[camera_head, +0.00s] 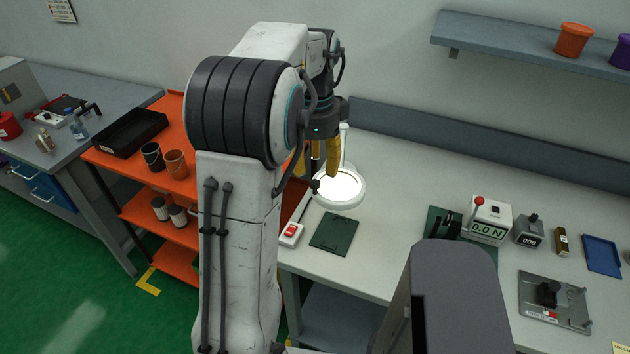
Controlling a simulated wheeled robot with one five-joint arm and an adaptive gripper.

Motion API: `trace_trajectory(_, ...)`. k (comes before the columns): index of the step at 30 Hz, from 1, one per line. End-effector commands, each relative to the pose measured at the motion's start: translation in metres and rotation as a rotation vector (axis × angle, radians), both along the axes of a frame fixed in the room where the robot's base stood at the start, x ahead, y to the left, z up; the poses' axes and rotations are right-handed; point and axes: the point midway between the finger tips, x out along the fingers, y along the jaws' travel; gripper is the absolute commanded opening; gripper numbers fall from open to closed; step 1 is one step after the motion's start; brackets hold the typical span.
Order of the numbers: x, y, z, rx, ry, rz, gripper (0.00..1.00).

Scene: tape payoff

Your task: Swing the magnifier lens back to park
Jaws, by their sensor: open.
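The magnifier lens (340,190) is a white ring with a brightly lit centre, at the back left of the grey workbench. A white post (345,143) rises behind it, partly hidden by my gripper. A small dark knob (314,186) shows at the ring's left edge. My gripper (316,170) has yellow fingers that point down, close to the knob and the ring's back left side in the picture. It is open, with nothing seen between the fingers. My arm hides part of this area, and I cannot tell whether a finger touches the knob.
A red-buttoned switch box (291,234) and a dark green mat (334,233) lie in front of the lens. A force gauge (489,220) and a metal fixture (554,302) stand to the right. An orange cart (190,187) with cups is at the left. A shelf (520,38) hangs above.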

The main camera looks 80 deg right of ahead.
Motion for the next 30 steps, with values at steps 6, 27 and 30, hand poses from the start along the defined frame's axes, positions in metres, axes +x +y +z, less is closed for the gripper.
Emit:
trace_trajectory(6, 0.0, 0.001, -0.028, 0.004, 0.0, 0.002, 0.47)
trace_trajectory(27, 0.001, 0.001, -0.054, 0.0, 0.0, 0.003, 0.48)
trace_trajectory(30, 0.001, 0.001, -0.054, 0.0, 0.0, 0.003, 0.4)
